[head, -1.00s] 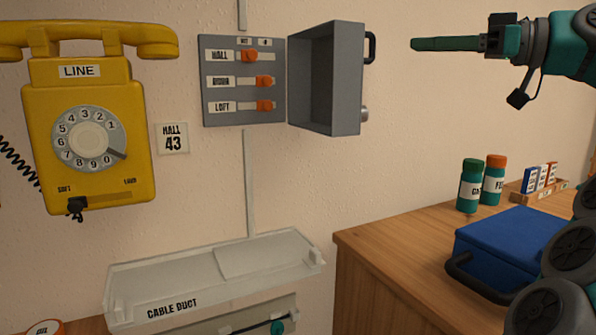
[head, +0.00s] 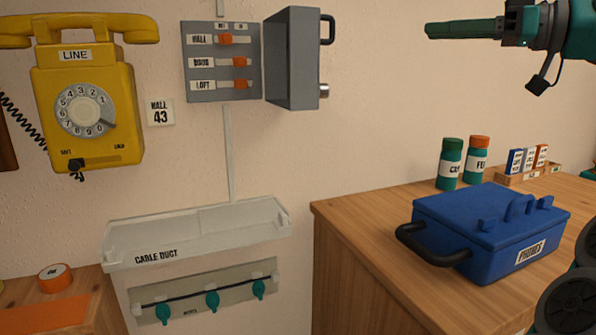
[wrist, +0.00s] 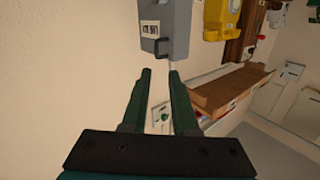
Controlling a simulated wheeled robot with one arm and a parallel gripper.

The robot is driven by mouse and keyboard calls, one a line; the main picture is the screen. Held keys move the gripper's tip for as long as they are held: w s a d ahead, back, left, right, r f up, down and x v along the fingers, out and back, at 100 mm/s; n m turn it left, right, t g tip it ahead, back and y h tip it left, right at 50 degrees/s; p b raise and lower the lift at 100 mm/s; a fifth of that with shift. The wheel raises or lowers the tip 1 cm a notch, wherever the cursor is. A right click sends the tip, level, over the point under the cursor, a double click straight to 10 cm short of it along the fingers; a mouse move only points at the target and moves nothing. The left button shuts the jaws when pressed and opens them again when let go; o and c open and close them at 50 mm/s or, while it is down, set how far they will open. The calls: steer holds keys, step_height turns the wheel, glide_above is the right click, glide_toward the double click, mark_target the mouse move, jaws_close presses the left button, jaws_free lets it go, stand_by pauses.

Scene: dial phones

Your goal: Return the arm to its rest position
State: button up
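My gripper (head: 430,30) is at the upper right of the head view, in front of bare wall and pointing left. In the wrist view its two green fingers (wrist: 161,76) stand apart with nothing between them, so it is open and empty. It touches nothing that I can see. Part of my arm shows at the right edge of the head view.
A yellow dial phone (head: 88,100) and a grey switch box (head: 292,60) with its door open are on the wall. A blue case (head: 490,225) and two bottles stand on the wooden cabinet (head: 350,230). A cable duct (head: 195,235) is below.

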steer(key=s+a+f+m+g+h, duration=0.25)
steer(key=a+f+m+g, duration=0.25)
steer(key=a+f, duration=1.25)
steer(key=s+a+f+m+g+h, duration=0.15)
steer(key=s+f, duration=0.25)
steer(key=f, duration=0.4)
steer(key=s+a+f+m+g+h, duration=0.1)
steer(key=s+f+h, duration=0.2)
steer(key=s+f, duration=0.35)
steer(key=s+d+f+m+g+h, duration=0.1)
steer(key=s+d+f+h, duration=0.3)
steer(key=s+f, duration=0.5)
steer(key=s+d+f+m+g+h, duration=0.1)
steer(key=s+d+f+g+h, duration=0.2)
steer(key=s+d+f, duration=0.5)
step_height(320, 180, down, 7)
steer(key=s, duration=0.2)
steer(key=shift+s+m+h, duration=0.3)
steer(key=shift+m+h, duration=0.05)
steer(key=shift+h, duration=0.05)
